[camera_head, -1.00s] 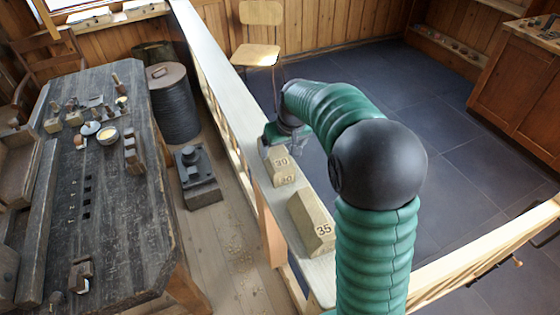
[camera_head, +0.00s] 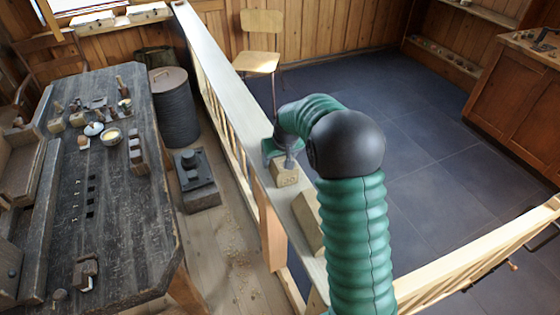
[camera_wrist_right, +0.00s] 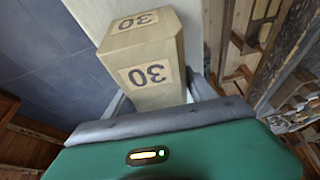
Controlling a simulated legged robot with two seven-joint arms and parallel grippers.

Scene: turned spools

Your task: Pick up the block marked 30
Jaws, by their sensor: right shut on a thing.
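The block marked 30 (camera_head: 284,177) is a pale wooden block on the light railing top (camera_head: 226,77). In the right wrist view the block (camera_wrist_right: 150,52) shows the number 30 on two faces, and its near end is between my jaws. My right gripper (camera_head: 281,160) reaches down over the block from above and is shut on it. In the right wrist view my right gripper (camera_wrist_right: 155,108) has its jaws at either side of the block, partly hidden by the gripper body. I cannot tell whether the block is clear of the railing. My left gripper is not in view.
Another wooden block (camera_head: 308,220) lies nearer on the railing, partly hidden by my right arm. A dark workbench (camera_head: 120,220) with small tools and blocks stands at left. A wooden chair (camera_head: 259,52) stands behind the railing. The tiled floor at right is mostly open.

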